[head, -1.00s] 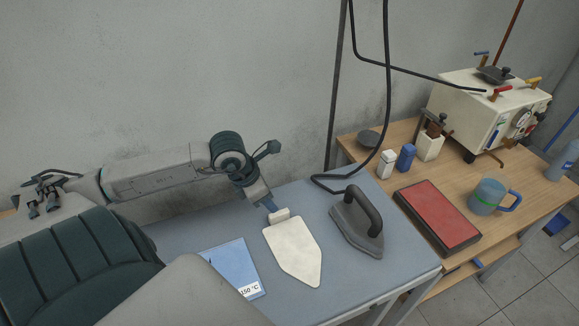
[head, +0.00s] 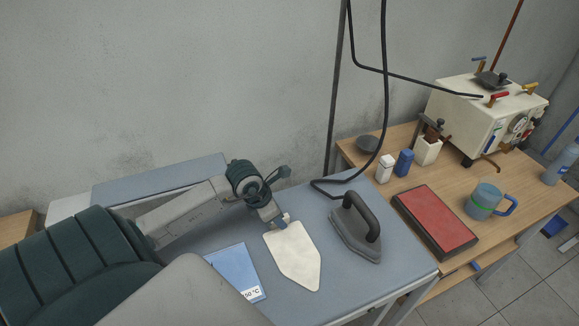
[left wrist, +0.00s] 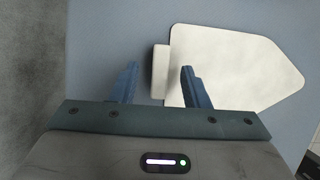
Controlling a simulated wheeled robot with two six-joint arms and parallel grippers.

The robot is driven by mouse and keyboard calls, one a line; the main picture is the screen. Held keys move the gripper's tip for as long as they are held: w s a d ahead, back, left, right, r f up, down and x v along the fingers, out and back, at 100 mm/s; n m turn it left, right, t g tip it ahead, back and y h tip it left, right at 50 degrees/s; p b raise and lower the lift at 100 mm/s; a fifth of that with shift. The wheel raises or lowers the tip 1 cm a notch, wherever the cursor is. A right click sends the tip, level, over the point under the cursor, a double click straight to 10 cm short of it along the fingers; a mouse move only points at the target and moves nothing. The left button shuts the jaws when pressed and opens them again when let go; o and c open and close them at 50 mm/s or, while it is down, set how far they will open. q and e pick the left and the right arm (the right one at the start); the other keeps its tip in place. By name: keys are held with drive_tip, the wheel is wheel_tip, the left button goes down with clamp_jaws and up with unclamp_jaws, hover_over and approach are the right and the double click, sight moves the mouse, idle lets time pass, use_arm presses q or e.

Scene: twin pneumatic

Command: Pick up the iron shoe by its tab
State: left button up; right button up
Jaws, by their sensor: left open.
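The iron shoe (head: 294,256) is a flat cream plate with a pointed end, lying on the blue-grey ironing table. Its raised tab is at the blunt end, nearest my left gripper (head: 278,221). In the left wrist view the shoe (left wrist: 235,65) lies at the upper right and its tab (left wrist: 160,72) stands between and slightly ahead of the two blue fingers. My left gripper (left wrist: 160,82) is open, with a gap on both sides of the tab. In the head view the gripper partly hides the tab. My right gripper is not in view.
A grey iron (head: 356,228) with a dark handle stands just right of the shoe. A blue card (head: 236,270) with a temperature label lies to its left. A wooden table (head: 410,190) with a red pad (head: 437,220) and a boiler (head: 485,115) is further right.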

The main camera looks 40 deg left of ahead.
use_arm(q)
drive_tip(key=shift+w+f, duration=0.1)
drive_tip(key=shift+f, duration=0.15)
clamp_jaws()
drive_tip(key=shift+r, duration=0.1)
